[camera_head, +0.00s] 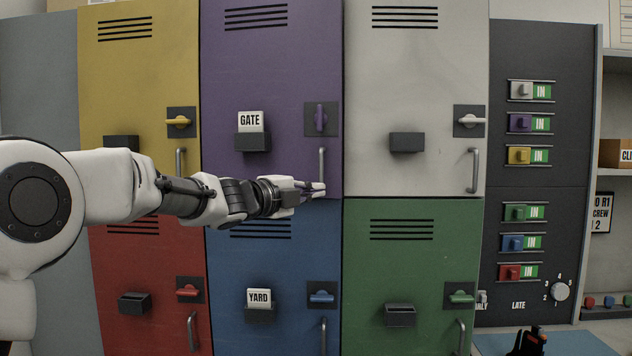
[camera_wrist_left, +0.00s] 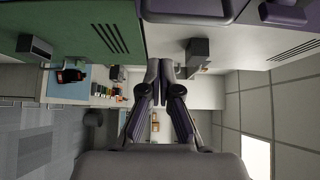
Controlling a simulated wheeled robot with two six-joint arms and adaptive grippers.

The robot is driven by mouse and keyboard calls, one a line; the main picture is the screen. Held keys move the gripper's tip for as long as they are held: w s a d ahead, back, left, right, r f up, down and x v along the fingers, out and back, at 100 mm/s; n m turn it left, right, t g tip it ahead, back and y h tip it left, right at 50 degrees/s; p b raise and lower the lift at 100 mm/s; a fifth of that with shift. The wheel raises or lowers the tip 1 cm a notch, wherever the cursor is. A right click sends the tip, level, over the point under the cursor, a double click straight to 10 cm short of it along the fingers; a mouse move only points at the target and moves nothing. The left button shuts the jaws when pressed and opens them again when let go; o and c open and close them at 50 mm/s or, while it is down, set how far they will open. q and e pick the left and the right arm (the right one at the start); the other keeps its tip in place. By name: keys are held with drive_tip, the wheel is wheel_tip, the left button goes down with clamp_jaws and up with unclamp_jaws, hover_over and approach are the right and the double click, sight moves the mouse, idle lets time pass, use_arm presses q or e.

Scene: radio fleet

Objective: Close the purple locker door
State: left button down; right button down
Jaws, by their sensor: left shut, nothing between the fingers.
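The purple locker door (camera_head: 270,85) is in the upper row, centre left in the head view, and looks flush with its neighbours. It has a card reading GATE (camera_head: 250,121) in a dark holder, a purple latch (camera_head: 320,117) turned upright, and a grey bar handle (camera_head: 322,165) at its lower right. My left gripper (camera_head: 318,189) is shut and empty at the door's lower right corner, by the handle's lower end; I cannot tell whether it touches. The shut fingers also show in the left wrist view (camera_wrist_left: 160,68). My right gripper is not in view.
Yellow (camera_head: 140,75), white (camera_head: 415,80), red (camera_head: 150,260), blue (camera_head: 275,275) and green (camera_head: 405,270) doors surround it; their latches lie level. A dark panel (camera_head: 535,50) with colored IN sliders stands right. A dark object (camera_head: 530,343) sits on a blue mat.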

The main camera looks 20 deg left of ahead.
use_arm(q)
drive_tip(key=w+p, duration=0.1)
drive_tip(key=w, duration=0.1)
drive_tip(key=w+a+p, duration=0.1)
drive_tip(key=w, duration=0.1)
drive_tip(key=shift+a+r, duration=0.1)
drive_tip(key=shift+r, duration=0.1)
drive_tip(key=w+y, duration=0.1)
drive_tip(key=w, duration=0.1)
drive_tip(key=w+n+t+y, duration=0.1)
drive_tip(key=w, duration=0.1)
drive_tip(key=shift+n+p, duration=0.3)
drive_tip(key=shift+p, duration=0.05)
drive_tip(key=shift+s+r, duration=0.1)
drive_tip(key=shift+r, duration=0.05)
